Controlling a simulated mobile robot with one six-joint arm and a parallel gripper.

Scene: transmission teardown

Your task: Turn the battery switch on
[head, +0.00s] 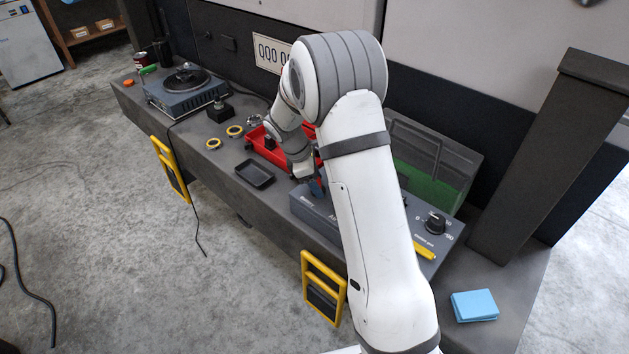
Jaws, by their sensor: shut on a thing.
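A grey-blue box (300,205) with white lettering sits on the bench, partly hidden behind my arm. My gripper (311,181) is at the left end of this box, low over its top. It is shut on a small dark blue part (318,188), mostly hidden by the fingers. I cannot tell whether this part is the battery switch, or which way it is turned. A black rotary knob (435,222) with white markings is on the right end of the box, apart from my gripper.
A red tray (265,148) and a small black tray (255,174) lie left of my gripper. A yellow object (424,250) lies near the knob. Blue cloths (474,305) lie at the bench's right end. A clear-sided case with green inside (432,160) stands behind the box.

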